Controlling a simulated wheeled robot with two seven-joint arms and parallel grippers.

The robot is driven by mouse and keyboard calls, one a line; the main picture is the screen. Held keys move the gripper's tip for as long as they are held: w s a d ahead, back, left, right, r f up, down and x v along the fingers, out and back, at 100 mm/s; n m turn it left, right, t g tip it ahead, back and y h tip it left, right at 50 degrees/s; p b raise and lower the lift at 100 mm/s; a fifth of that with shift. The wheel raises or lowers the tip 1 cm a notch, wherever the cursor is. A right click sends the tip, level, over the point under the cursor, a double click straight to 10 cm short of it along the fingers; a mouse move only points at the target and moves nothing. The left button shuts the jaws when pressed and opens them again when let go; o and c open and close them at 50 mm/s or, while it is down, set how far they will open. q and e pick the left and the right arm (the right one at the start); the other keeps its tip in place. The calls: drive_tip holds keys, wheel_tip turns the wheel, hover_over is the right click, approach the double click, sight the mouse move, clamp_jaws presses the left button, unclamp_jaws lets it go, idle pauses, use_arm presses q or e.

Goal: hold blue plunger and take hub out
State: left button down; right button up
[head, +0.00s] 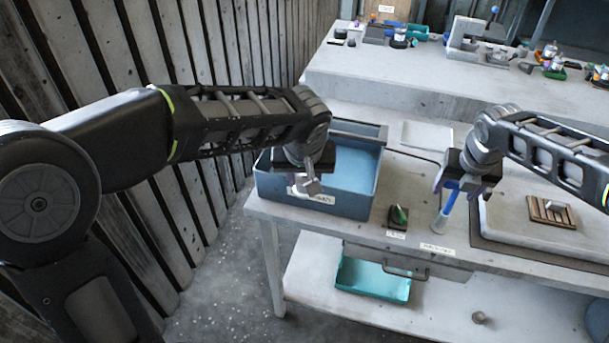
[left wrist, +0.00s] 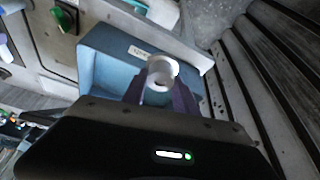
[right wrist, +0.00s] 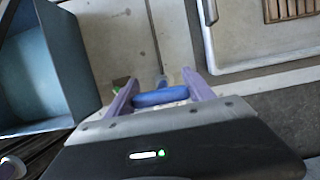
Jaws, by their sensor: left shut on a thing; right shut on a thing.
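The hub, a pale grey ring-shaped part (left wrist: 160,70), is held in my left gripper (left wrist: 160,100), which is shut on it. In the head view the left gripper (head: 308,178) hangs over the blue bin (head: 345,196), with the hub (head: 313,187) below its fingers. My right gripper (head: 465,184) is shut on the blue plunger (head: 446,206), which is slightly tilted above the bench near its front edge. In the right wrist view the plunger's blue top (right wrist: 160,98) lies between the purple fingers. The plunger's lower end is small and unclear in the head view.
A black block with a green switch (head: 399,215) stands between the bin and the plunger. A pale tray (head: 510,222) with a slatted wooden piece (head: 550,211) lies at the right. A teal tray (head: 372,278) sits on the lower shelf. The back bench carries several tools.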

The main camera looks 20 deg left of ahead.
drive_tip(key=shift+r, duration=0.5)
drive_tip(key=o, duration=1.4)
drive_tip(key=shift+o, duration=0.2)
drive_tip(key=shift+r, duration=0.1)
drive_tip(key=v, duration=1.2)
